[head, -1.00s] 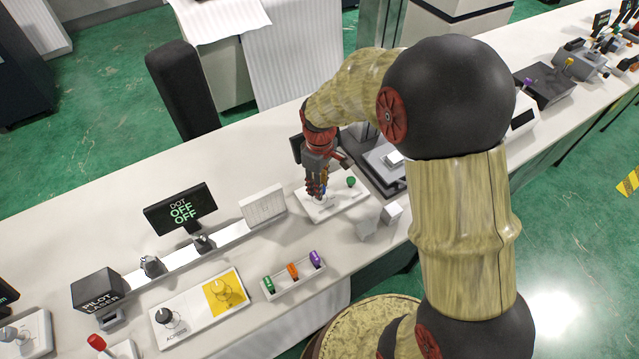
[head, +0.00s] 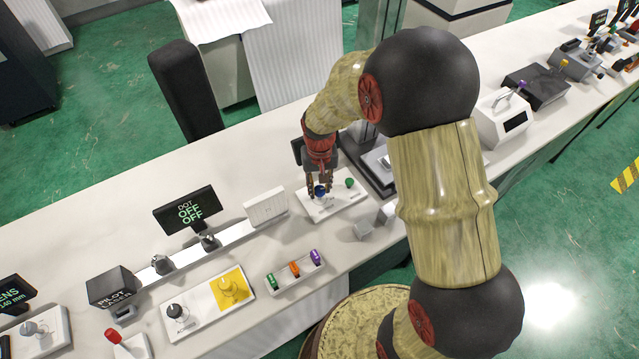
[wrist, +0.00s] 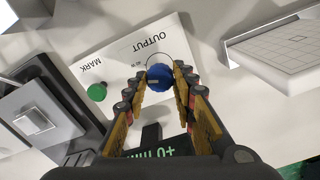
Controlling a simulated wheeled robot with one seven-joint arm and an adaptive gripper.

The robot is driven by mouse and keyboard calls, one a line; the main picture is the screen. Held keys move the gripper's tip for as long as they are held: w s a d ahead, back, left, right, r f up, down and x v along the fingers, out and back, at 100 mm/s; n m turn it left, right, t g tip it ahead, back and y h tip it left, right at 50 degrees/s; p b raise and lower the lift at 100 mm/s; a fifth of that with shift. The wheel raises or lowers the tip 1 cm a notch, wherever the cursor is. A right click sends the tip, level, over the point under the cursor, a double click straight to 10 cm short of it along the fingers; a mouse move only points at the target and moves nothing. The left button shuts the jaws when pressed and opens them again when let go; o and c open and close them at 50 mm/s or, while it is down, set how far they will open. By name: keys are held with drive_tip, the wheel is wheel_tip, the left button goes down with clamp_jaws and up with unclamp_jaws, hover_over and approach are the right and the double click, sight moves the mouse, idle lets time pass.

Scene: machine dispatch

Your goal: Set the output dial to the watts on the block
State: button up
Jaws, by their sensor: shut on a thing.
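The output dial is a round blue knob (wrist: 160,76) on a white panel (wrist: 125,58) marked OUTPUT and MARK, seen in the wrist view. A thin arc is drawn around the knob, with small text too fine to read in full. My gripper (wrist: 164,80) has its fingertips closed on both sides of the blue knob. In the head view my gripper (head: 319,190) reaches down over the same panel, and the knob shows between its fingers.
A green button (wrist: 97,92) sits beside the dial on the panel. A dark machine with a plate (wrist: 34,121) is close to it. A display reading DOT OFF OFF (head: 185,210) and a tray of coloured pieces (head: 296,272) stand on the bench to the left.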

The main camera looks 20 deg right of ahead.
sight(320, 189)
drive_tip(key=shift+m+p, duration=0.3)
drive_tip(key=shift+m, duration=0.5)
drive_tip(key=o, duration=1.1)
drive_tip(key=shift+o, duration=0.3)
wheel_tip(320, 189, up, 12)
